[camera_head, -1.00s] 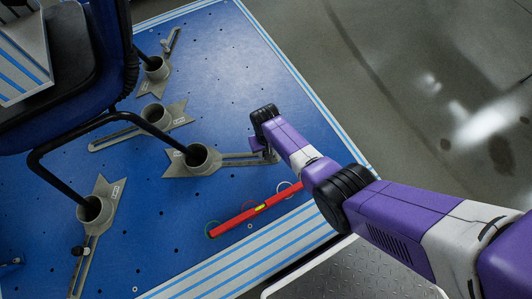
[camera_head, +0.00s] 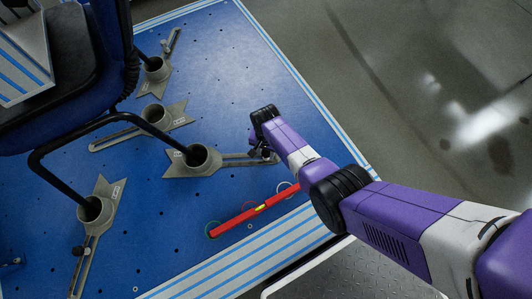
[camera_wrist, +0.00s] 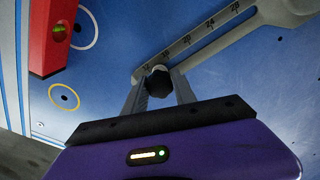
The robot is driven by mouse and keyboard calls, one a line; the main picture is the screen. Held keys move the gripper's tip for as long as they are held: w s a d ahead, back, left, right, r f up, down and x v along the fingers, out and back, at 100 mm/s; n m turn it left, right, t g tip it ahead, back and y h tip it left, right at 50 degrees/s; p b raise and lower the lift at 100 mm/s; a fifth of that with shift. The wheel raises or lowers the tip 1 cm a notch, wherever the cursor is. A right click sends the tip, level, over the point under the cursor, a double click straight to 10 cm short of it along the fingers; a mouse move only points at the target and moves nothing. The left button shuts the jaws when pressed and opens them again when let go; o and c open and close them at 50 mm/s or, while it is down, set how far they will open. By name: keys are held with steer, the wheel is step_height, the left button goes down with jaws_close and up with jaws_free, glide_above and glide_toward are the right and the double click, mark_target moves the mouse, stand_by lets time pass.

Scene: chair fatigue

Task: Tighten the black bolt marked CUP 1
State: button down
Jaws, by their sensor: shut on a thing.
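A black bolt (camera_wrist: 158,82) sits at the end of a grey slotted arm with a number scale (camera_wrist: 200,48) in the wrist view. My gripper (camera_wrist: 159,88) is shut on this bolt, with one finger on each side. In the head view my gripper (camera_head: 263,150) is at the right end of the slotted arm of the middle grey cup (camera_head: 205,160). A chair leg stands in this cup. The marking on the cup is too small to read, so I cannot tell its number.
Other grey cups (camera_head: 90,211) with slotted arms lie on the blue perforated platform (camera_head: 150,245). A red level (camera_head: 240,218) lies below the middle cup. The blue chair (camera_head: 60,125) stands at left. Grey floor (camera_head: 420,60) is clear at right.

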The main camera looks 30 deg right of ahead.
stand_by(0.3)
steer(key=m, duration=0.4)
steer(key=c, duration=1)
jaws_free()
steer(key=shift+c, duration=0.2)
steer(key=n, duration=0.3)
steer(key=shift+n, duration=0.3)
